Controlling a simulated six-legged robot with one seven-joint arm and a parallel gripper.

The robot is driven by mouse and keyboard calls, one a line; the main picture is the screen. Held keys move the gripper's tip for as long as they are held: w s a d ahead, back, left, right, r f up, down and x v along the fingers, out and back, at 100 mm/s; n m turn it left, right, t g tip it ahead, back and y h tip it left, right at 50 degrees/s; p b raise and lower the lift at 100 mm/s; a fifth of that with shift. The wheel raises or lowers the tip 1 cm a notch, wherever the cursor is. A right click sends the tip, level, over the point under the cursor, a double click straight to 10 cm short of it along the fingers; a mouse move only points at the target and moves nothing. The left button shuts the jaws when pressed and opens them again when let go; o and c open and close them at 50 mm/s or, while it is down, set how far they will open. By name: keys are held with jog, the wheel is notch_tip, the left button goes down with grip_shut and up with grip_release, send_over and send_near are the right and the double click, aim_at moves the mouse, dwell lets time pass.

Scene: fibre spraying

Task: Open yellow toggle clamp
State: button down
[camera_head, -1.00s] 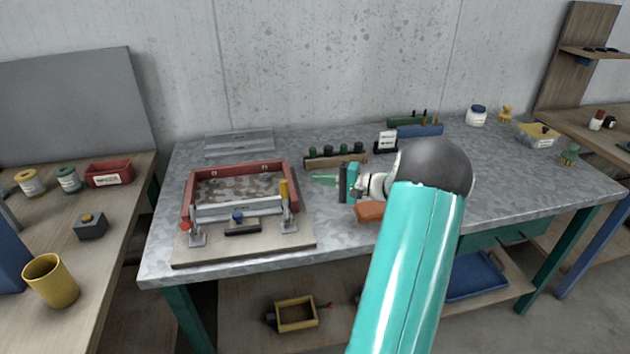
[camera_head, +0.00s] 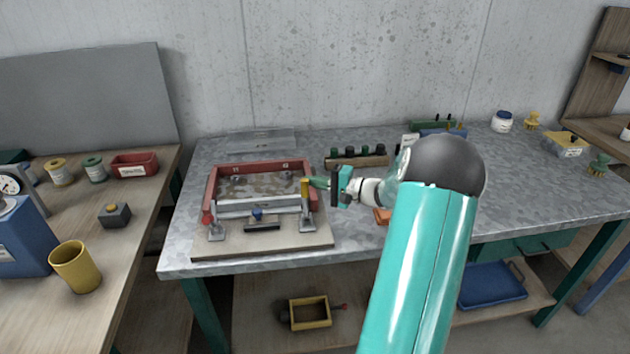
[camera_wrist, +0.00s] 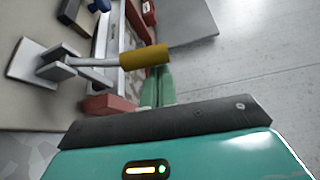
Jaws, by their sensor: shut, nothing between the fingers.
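The yellow toggle clamp (camera_head: 305,196) stands at the right front corner of the red frame, its yellow handle pointing up. In the wrist view its yellow handle (camera_wrist: 145,55) lies across the picture, with a grey rod and a metal base. My gripper (camera_head: 317,183) is just right of the yellow handle in the head view, with green fingers pointing left. In the wrist view my green fingertips (camera_wrist: 157,88) are shut together and empty, close to the handle's end. Whether they touch it cannot be told.
A red clamp (camera_head: 210,225) is at the frame's left front corner. The red frame (camera_head: 258,168) sits on a wooden board (camera_head: 250,246), with a blue-knobbed block (camera_head: 260,221) in front. A wooden rack (camera_head: 357,160) stands behind my gripper.

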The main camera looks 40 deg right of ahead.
jog(key=shift+s, duration=0.15)
jog(key=shift+s+a+r+n, duration=0.1)
jog(key=shift+a+n, duration=0.05)
jog(key=shift+n, duration=0.15)
